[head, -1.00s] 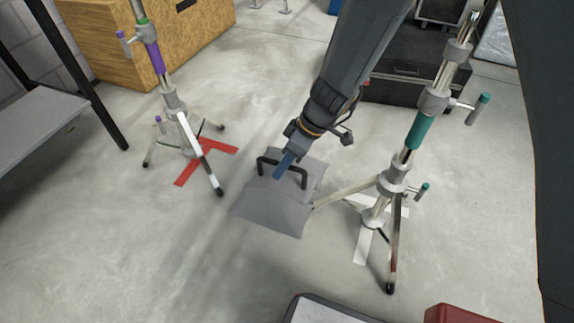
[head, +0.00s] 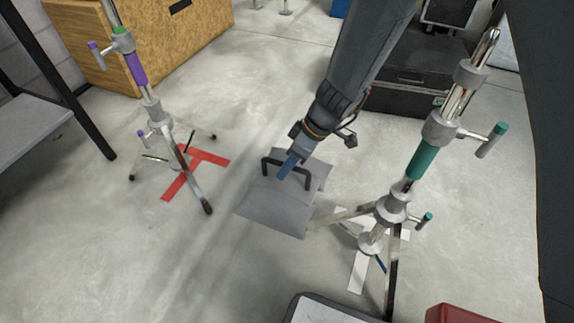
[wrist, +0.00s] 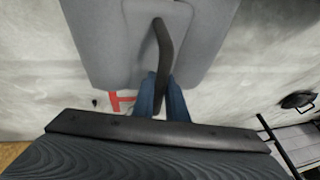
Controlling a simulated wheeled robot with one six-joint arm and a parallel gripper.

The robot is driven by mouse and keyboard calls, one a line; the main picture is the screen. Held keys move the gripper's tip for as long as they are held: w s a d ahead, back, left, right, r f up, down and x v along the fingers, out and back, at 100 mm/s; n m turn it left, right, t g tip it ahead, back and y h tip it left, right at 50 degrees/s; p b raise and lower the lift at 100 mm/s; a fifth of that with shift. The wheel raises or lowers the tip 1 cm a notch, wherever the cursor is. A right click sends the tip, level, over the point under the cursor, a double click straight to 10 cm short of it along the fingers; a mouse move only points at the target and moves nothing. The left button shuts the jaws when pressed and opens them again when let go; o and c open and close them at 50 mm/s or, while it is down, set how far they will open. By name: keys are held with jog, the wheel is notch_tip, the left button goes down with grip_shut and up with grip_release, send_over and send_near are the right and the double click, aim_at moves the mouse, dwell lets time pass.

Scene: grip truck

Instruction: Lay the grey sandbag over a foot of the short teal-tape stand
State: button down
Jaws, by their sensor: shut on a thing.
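The grey sandbag (head: 272,207) hangs by its black handle from my gripper (head: 286,170), which is shut on that handle. The sandbag also shows in the wrist view (wrist: 205,30), with the blue fingertips (wrist: 163,97) at its black handle. The teal-tape stand (head: 422,160) is just right of the sandbag in the head view. Its left foot (head: 345,214) reaches toward the bag's right edge; I cannot tell whether they touch. The stand is upright on white floor tape.
A purple-tape stand (head: 137,68) stands at the left by red floor tape (head: 210,158). A black case (head: 415,85) is behind the teal stand. A wooden crate (head: 150,45) and a grey shelf (head: 30,125) are at the left. A red box (head: 455,313) is at the bottom right.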

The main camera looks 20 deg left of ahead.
aim_at(298, 188)
jog(key=shift+a+f+b, duration=0.1)
jog(key=shift+f+b, duration=3.1)
jog(key=shift+f, duration=2)
notch_tip(298, 188, down, 6)
jog(key=b, duration=0.7)
jog(key=c, duration=2.2)
grip_release()
jog(key=shift+f, duration=0.2)
jog(key=o, duration=0.5)
jog(key=shift+p+v, duration=2)
jog(key=shift+v, duration=1.95)
